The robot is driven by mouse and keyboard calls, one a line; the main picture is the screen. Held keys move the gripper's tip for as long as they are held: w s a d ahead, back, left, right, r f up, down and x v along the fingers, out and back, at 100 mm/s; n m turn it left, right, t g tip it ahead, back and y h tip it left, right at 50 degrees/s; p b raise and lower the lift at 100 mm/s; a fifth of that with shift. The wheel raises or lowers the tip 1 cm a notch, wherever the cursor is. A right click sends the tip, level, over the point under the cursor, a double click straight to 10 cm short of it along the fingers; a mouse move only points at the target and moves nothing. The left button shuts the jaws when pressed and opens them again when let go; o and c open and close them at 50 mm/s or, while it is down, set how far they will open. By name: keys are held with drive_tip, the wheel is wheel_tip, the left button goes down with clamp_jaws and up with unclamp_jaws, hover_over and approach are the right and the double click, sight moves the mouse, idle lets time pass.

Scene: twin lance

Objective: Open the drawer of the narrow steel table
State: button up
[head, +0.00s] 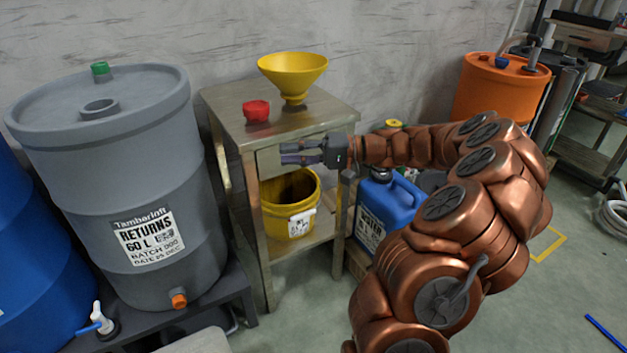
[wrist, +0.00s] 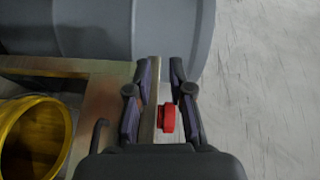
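The narrow steel table (head: 228,115) stands against the wall, with its drawer (head: 268,160) under the top. The drawer looks shut, and my gripper hides much of its front. My gripper (head: 290,152) reaches in from the right, level with the drawer front, fingers pointing left. In the wrist view my gripper (wrist: 160,68) has its two fingers apart, with nothing held between them. The table's edge (wrist: 150,118) shows between the fingers. I cannot make out the drawer's handle clearly or tell whether a finger touches it.
A yellow funnel (head: 292,72) and a red cap (head: 256,111) stand on the table top. A yellow bucket (head: 290,215) sits on its lower shelf. A grey drum (head: 120,170) is close at left; a blue canister (head: 400,205) is at right. Open floor lies at far right.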

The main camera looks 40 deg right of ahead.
drive_tip(key=d+f+m+t+h+b, duration=0.3)
drive_tip(key=d+f+t, duration=0.45)
drive_tip(key=d, duration=0.65)
drive_tip(key=shift+g+y, duration=0.4)
drive_tip(key=shift+g, duration=0.45)
drive_tip(key=shift+f+b+x, duration=0.15)
drive_tip(key=shift+b+x, duration=0.45)
drive_tip(key=shift+x, duration=0.6)
drive_tip(key=shift+f+b+x, duration=0.15)
drive_tip(key=shift+b+x, duration=0.45)
drive_tip(key=shift+x, duration=0.55)
drive_tip(key=shift+f+b+x, duration=0.2)
drive_tip(key=shift+b+x, duration=0.4)
drive_tip(key=shift+x, duration=0.6)
clamp_jaws()
